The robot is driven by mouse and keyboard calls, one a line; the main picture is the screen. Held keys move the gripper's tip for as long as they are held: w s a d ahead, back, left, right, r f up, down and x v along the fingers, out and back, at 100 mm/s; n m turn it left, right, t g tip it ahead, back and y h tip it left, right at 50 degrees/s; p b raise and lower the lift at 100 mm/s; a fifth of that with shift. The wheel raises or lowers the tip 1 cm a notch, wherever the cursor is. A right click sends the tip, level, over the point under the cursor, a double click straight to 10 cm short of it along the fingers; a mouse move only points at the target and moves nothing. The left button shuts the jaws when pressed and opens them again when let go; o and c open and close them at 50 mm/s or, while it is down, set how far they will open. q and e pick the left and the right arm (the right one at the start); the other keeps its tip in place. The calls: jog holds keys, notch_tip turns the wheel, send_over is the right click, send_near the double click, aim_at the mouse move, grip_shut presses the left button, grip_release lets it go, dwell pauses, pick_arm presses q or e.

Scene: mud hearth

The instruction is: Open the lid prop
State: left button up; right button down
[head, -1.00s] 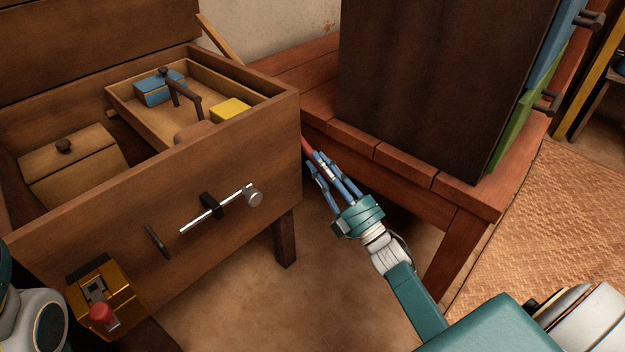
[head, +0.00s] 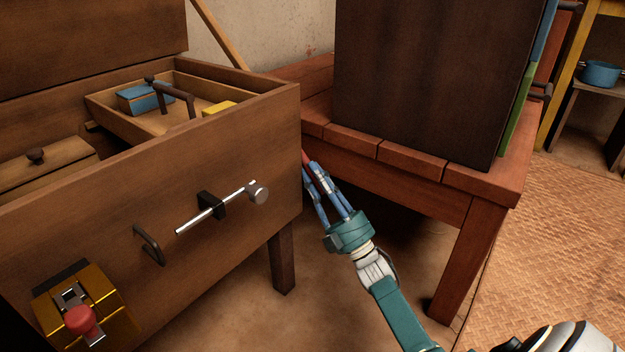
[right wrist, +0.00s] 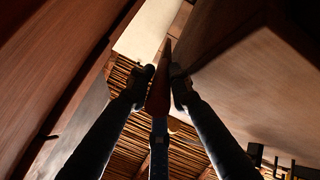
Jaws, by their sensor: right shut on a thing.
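The chest (head: 150,205) has its lid (head: 90,40) raised. A thin pale wooden strut (head: 219,35), which looks like the lid prop, slants behind the chest's back right corner. My right gripper (head: 309,166) is just outside the chest's right end, its fingers pointing up and toward the chest. It is shut on a reddish bar (head: 307,158). In the right wrist view the bar (right wrist: 159,93) is tapered and sits between both fingertips. I cannot tell whether this bar joins the pale strut. My left gripper is not in view.
A red-brown wooden bench (head: 410,185) with a tall dark cabinet (head: 420,80) stands right of the chest. The chest front carries a sliding bolt (head: 215,207), a handle (head: 149,246) and a gold latch box (head: 85,311). An inner tray (head: 105,110) holds a blue box (head: 145,97).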

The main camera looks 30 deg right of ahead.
jog(key=shift+w+f, duration=0.15)
jog(key=shift+f, duration=0.2)
jog(key=c, duration=1.6)
grip_release()
jog(key=shift+w+a, duration=0.1)
jog(key=shift+c, duration=0.2)
jog(key=shift+r, duration=0.1)
jog(key=v, duration=0.8)
